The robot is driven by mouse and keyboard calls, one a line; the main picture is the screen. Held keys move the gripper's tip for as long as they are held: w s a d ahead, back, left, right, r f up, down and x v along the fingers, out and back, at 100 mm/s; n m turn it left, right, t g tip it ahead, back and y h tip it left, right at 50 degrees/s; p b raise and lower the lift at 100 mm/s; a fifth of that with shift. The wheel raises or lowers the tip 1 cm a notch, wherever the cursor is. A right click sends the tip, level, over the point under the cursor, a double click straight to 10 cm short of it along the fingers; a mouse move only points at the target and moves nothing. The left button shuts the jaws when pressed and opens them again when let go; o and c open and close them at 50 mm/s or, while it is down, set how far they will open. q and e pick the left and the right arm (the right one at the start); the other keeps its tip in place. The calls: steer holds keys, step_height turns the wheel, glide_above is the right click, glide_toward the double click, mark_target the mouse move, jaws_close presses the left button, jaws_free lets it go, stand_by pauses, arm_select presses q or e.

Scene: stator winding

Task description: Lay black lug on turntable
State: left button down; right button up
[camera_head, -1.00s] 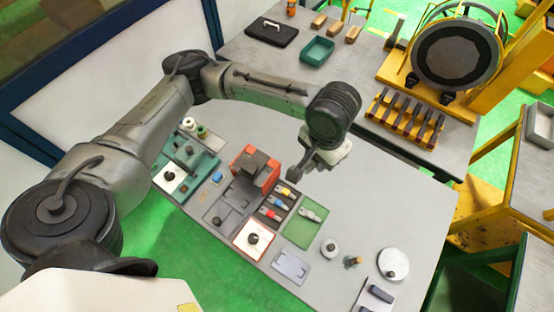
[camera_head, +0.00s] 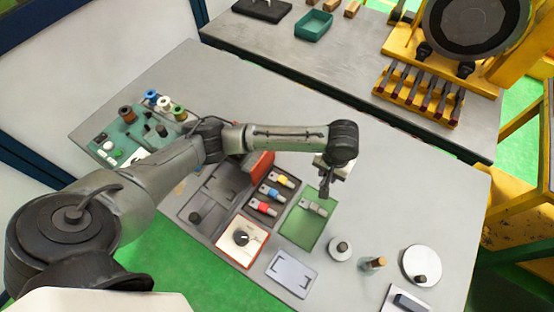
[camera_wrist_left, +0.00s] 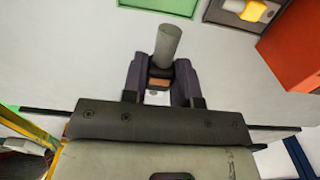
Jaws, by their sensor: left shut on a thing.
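My left gripper (camera_head: 325,190) hangs over the back part of the green mat (camera_head: 302,228). In the left wrist view the gripper (camera_wrist_left: 160,85) is shut on a grey cylinder with a dark band and a copper-coloured part, which looks like the black lug (camera_wrist_left: 167,45). It appears held above the table. A grey lug (camera_head: 314,208) lies on the green mat, close under the gripper in the head view. A white round disc (camera_head: 415,258) with a small dark knob stands at the right of the table and looks like the turntable. My right gripper is not in view.
Yellow, blue and red lugs (camera_head: 269,190) lie in a dark tray left of the mat, with a red-orange block (camera_head: 260,163) behind. Small round stands (camera_head: 340,247) and (camera_head: 373,264) stand between mat and disc. The table behind the disc is clear.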

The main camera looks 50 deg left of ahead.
arm_select(q)
steer(key=b, duration=0.1)
glide_above(301, 166)
step_height(301, 166, down, 7)
steer(key=shift+f+b, duration=0.55)
steer(key=shift+f, duration=1.5)
steer(key=shift+a, duration=0.1)
steer(key=c, duration=0.9)
jaws_free()
steer(key=shift+f, duration=0.1)
step_height(301, 166, up, 11)
steer(key=shift+w+r+p, duration=0.1)
steer(key=shift+p, duration=0.8)
steer(key=shift+o, duration=0.5)
steer(key=shift+r, duration=0.55)
